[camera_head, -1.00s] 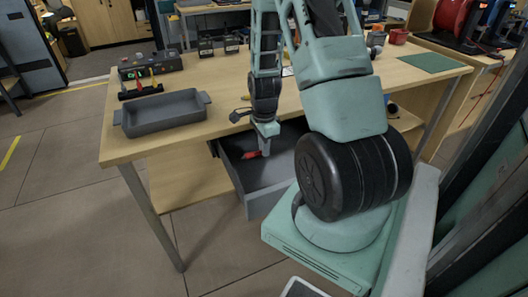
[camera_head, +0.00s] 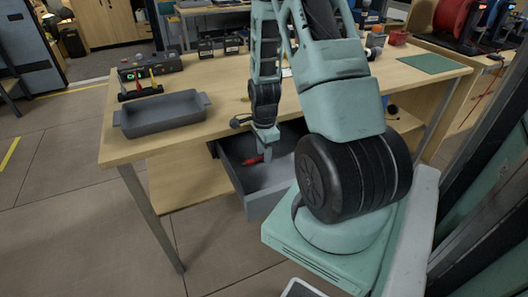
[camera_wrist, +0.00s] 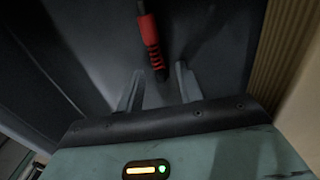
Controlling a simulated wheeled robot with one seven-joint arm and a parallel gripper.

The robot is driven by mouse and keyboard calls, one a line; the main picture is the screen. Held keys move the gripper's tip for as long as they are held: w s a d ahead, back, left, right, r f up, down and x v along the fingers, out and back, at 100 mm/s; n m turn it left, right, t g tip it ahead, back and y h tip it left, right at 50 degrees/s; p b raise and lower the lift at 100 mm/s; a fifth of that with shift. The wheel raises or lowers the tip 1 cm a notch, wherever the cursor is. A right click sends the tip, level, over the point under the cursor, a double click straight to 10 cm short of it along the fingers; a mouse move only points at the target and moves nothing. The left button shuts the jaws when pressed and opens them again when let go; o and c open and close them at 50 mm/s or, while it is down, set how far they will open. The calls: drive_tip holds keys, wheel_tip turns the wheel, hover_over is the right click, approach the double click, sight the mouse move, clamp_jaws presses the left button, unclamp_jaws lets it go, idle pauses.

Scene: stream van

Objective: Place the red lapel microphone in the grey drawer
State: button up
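The red lapel microphone (camera_head: 252,161) shows as a small red piece inside the open grey drawer (camera_head: 262,203), just left of my gripper's tips. In the wrist view the microphone (camera_wrist: 151,42) is a ribbed red body with dark ends, over the drawer's dark grey floor. My gripper (camera_head: 266,157) points down into the drawer. In the wrist view its two fingers (camera_wrist: 160,83) stand apart, with the microphone's lower end near the gap between their tips. I see no finger closed on it; whether it touches the drawer floor is hard to tell.
The drawer is pulled out under the wooden workbench (camera_head: 225,118). A grey tray (camera_head: 162,118) with handles sits on the bench at the left, and a dark device (camera_head: 150,66) with lit buttons is behind it. A green mat (camera_head: 433,63) lies at the right.

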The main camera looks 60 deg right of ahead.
wheel_tip(320, 180, up, 12)
drive_tip(key=p, duration=0.1)
drive_tip(key=w+a+r+n, duration=0.25)
drive_tip(key=a+n, duration=0.45)
drive_tip(key=a, duration=0.4)
drive_tip(key=w+a+r+n, duration=0.1)
drive_tip(key=a+r+n, duration=0.2)
drive_tip(key=a+n, duration=0.5)
drive_tip(key=s+a+r+n, duration=0.2)
drive_tip(key=s+a+n, duration=0.5)
drive_tip(key=a, duration=0.4)
drive_tip(key=s+a+r+n, duration=0.2)
drive_tip(key=s+a+n, duration=0.6)
drive_tip(key=a+n, duration=0.2)
drive_tip(key=shift+s+a+y, duration=0.2)
drive_tip(key=shift+a+y, duration=0.1)
drive_tip(key=shift+a, duration=0.05)
